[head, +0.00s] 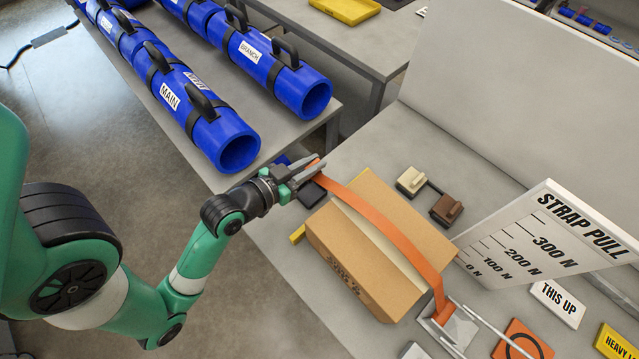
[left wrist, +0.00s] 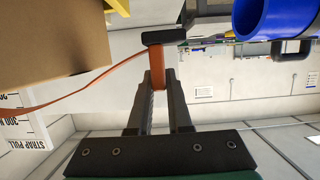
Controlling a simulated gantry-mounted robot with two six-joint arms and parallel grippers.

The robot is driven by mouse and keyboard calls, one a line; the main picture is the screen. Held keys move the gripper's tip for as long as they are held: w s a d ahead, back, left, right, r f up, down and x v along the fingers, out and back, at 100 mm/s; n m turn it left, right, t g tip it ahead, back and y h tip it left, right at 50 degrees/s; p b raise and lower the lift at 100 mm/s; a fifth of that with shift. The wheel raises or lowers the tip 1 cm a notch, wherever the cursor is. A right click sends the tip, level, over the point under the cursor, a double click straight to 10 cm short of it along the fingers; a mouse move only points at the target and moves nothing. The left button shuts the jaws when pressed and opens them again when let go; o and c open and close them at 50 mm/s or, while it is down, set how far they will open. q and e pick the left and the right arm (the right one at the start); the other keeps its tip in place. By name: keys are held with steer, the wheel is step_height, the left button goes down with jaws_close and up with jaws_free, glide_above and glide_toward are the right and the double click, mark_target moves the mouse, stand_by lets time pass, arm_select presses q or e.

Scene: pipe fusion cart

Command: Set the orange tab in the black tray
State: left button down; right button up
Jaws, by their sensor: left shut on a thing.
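The orange tab (head: 313,163) is the end of an orange strap (head: 395,232) that runs over a cardboard box (head: 350,255) to a metal bracket. My left gripper (head: 318,168) is shut on the tab, at the box's far-left edge. In the left wrist view the tab (left wrist: 158,68) stands between the fingertips of the left gripper (left wrist: 158,85). A small black tray (head: 311,193) lies on the table just below the fingers in the head view. A dark bar, likely the tray (left wrist: 165,36), shows just beyond the tab; I cannot tell if they touch. My right gripper is not in view.
A beige block (head: 411,181) and a brown block (head: 446,208) stand right of the box. A "STRAP PULL" scale board (head: 548,240) rises at the right. Large blue pipes (head: 225,140) lie on a neighbouring table behind my left gripper.

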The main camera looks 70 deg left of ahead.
mark_target(311, 179)
arm_select(q)
steer(key=f+b, duration=0.1)
steer(key=f, duration=0.1)
steer(key=f+b, duration=0.1)
steer(key=f, duration=0.2)
steer(key=shift+s+d+f+b, duration=0.15)
steer(key=shift+s+f+b, duration=0.1)
steer(key=shift+f+b, duration=1.1)
steer(key=shift+f, duration=1.15)
steer(key=shift+f, duration=0.25)
steer(key=c, duration=0.8)
jaws_free()
steer(key=shift+c, duration=0.2)
steer(key=shift+r, duration=0.1)
